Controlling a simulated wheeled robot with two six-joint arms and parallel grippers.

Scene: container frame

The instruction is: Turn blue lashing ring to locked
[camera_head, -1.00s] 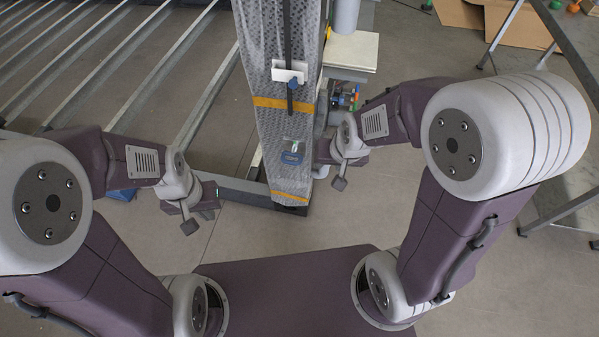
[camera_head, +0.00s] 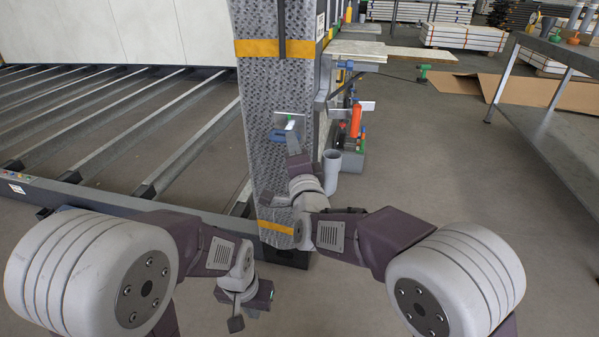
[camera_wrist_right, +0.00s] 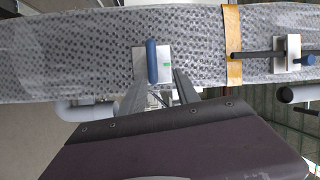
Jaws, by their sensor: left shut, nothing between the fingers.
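The blue lashing ring (camera_head: 280,137) sits on a small metal plate (camera_head: 293,121) on the grey patterned wrapped column. In the right wrist view the ring (camera_wrist_right: 152,62) looks like an upright blue bar in front of its plate (camera_wrist_right: 166,53). My right gripper (camera_head: 292,142) is right at the ring in the head view. In the right wrist view its fingers (camera_wrist_right: 158,82) are spread, one to each side of the ring's lower end; I cannot tell whether they touch it. My left gripper (camera_head: 236,311) is shut and empty, low and left of the column foot.
An orange strap (camera_head: 262,47) crosses the column above the ring. A grey cup (camera_head: 331,170) and a rack of tools (camera_head: 354,122) are close to the column's right. Metal rails (camera_head: 120,110) fill the left floor. A table (camera_head: 570,58) stands at right.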

